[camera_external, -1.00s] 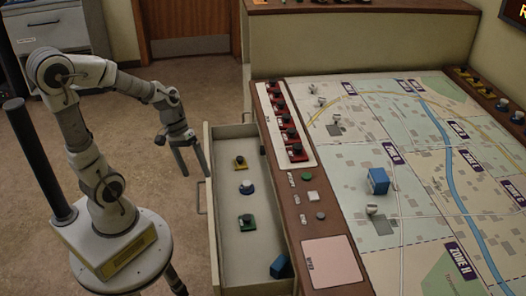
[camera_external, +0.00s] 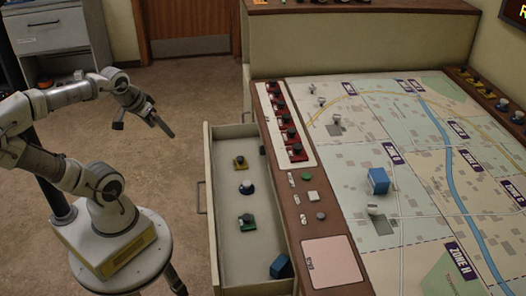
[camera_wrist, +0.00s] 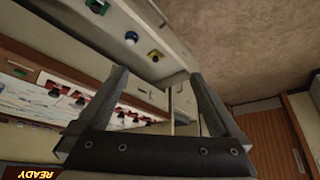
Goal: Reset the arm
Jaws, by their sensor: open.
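My gripper (camera_external: 144,127) is open and empty in the external view. It hangs in the air above the floor, left of the open drawer and clear of the console. In the wrist view my gripper (camera_wrist: 160,82) shows two spread fingers with nothing between them. My arm is folded back over its round stool base, with the elbow out to the left, partly cut off by the picture's edge.
The open drawer (camera_external: 228,255) holds yellow, blue and green knobbed pieces and a blue block (camera_external: 281,267). The map table (camera_external: 420,235) carries another blue block (camera_external: 378,181) and small white pieces. A grey cabinet (camera_external: 60,35) stands at the back left. The floor between is clear.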

